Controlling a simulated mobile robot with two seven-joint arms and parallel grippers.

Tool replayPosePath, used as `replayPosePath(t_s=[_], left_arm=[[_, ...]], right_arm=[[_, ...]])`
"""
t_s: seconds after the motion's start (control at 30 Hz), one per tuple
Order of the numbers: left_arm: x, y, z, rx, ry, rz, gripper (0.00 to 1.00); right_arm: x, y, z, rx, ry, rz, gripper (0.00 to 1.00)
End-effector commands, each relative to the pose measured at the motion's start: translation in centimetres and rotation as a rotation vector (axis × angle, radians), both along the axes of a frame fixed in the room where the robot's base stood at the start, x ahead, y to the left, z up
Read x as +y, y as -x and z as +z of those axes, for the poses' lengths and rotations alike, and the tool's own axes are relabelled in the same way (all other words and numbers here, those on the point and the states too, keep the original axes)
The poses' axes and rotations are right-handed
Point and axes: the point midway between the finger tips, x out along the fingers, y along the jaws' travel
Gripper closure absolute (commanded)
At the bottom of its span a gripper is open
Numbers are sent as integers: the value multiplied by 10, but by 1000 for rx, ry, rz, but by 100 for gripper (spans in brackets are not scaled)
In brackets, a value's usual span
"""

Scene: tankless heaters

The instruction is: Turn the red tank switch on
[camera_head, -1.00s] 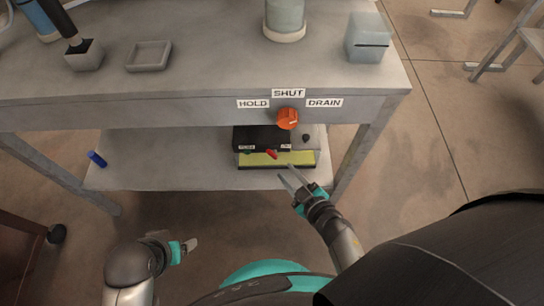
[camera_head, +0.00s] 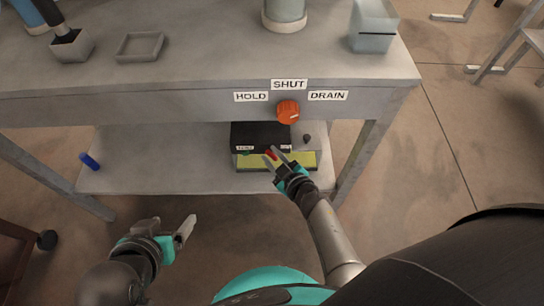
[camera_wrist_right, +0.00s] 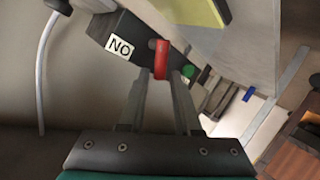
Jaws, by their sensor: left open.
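The red switch (camera_head: 271,154) is a small lever on the front of a black box (camera_head: 260,134) on the table's lower shelf. It also shows in the right wrist view (camera_wrist_right: 161,58), standing out from the box near a white "NO" label. My right gripper (camera_head: 274,157) is at the switch. In the right wrist view its fingers (camera_wrist_right: 160,75) are apart, with the lever's end between their tips; I cannot tell whether they touch it. My left gripper (camera_head: 186,226) is open and empty, low in front of the shelf.
An orange knob (camera_head: 288,111) with HOLD, SHUT and DRAIN labels is on the table's front edge, above the box. A green button (camera_wrist_right: 188,72) is beside the switch. A yellow-green panel (camera_head: 300,160) lies by the box. A blue cylinder (camera_head: 89,160) is at the shelf's left end.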

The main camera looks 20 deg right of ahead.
Motion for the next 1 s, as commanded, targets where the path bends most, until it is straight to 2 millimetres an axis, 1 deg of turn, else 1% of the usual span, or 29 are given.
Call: replayPosePath(t_s=[0.4, 0.6, 0.7, 1.0], left_arm=[[-3, -3, 0, -22, 9, -4, 22], [-3, -2, 0, -21, 9, -4, 22], [-3, -2, 0, -21, 9, -4, 22], [-3, -2, 0, -21, 9, -4, 22]], right_arm=[[1, -3, -1, 0, 0, 0, 68], [1, -2, -1, 0, 0, 0, 90], [1, -2, -1, 0, 0, 0, 100], [0, -2, -1, 0, 1, 0, 100]])
